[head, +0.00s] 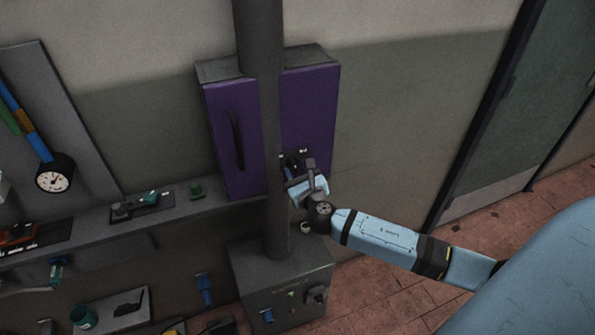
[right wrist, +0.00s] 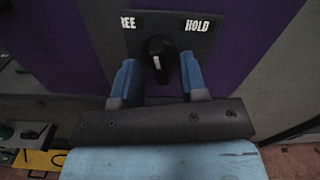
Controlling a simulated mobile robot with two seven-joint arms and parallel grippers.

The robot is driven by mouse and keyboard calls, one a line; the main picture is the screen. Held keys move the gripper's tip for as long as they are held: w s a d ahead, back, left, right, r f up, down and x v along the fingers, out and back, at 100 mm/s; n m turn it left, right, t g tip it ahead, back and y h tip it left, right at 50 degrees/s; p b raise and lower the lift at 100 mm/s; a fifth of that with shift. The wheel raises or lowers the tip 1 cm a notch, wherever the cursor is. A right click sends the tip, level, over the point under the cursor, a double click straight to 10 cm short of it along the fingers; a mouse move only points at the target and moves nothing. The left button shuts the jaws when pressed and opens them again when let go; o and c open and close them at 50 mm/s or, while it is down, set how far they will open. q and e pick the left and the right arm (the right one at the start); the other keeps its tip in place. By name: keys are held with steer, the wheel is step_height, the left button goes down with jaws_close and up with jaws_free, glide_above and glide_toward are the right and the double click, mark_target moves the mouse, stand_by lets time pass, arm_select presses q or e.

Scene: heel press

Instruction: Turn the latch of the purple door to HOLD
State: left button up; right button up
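The purple door (head: 308,113) is on a grey wall cabinet, partly hidden behind a vertical pole; it also fills much of the right wrist view (right wrist: 260,38). The latch (right wrist: 160,60) is a black knob with a white mark on a dark plate labelled "REE" (cut off) and HOLD. The mark points roughly straight up, between the two labels. My right gripper (right wrist: 158,80) is open, its blue fingers on either side of the knob; I cannot tell whether they touch it. In the head view my right gripper (head: 300,180) covers the latch area. My left gripper is not in view.
A dark pole (head: 262,120) stands in front of the cabinet, just left of my right gripper. A grey box (head: 280,285) sits below. Floor at right is clear.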

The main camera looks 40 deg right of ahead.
steer(key=shift+c, duration=0.2)
jaws_close()
steer(key=shift+m, duration=0.3)
steer(key=m+b, duration=0.1)
steer(key=m, duration=0.1)
steer(key=shift+m, duration=0.4)
steer(key=m+b, duration=0.1)
steer(key=m, duration=0.2)
steer(key=shift+f+m, duration=0.1)
steer(key=shift+m, duration=0.2)
steer(key=shift+m+b, duration=0.85)
steer(key=shift+m, duration=1.45)
